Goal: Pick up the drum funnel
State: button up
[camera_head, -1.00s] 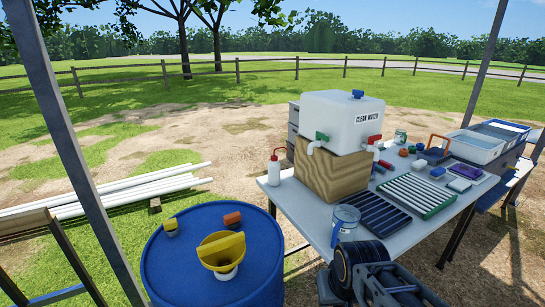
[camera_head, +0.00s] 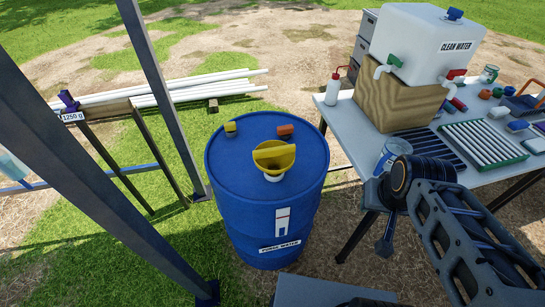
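The drum funnel (camera_head: 274,153) is yellow, with a raised yellow flap and a white part below its front edge. It sits on the top of a blue drum (camera_head: 240,195) labelled "PURGE WATER", near the middle of the view. Part of my dark arm shows at the lower right, in front of the table and apart from the funnel. I cannot make out my gripper's fingers in this view.
A yellow cap (camera_head: 231,129) and an orange cap (camera_head: 285,131) are on the drum top behind the funnel. A table (camera_head: 345,120) with a clean water tank (camera_head: 425,45) stands to the right. Metal posts (camera_head: 160,95) rise at the left. Grass lies left of the drum.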

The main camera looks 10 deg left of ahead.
aim_at(274, 158)
jog(key=u, duration=0.65)
jog(key=k, duration=0.35)
jog(key=u, duration=0.5)
jog(key=i, duration=0.5)
jog(key=u, duration=0.05)
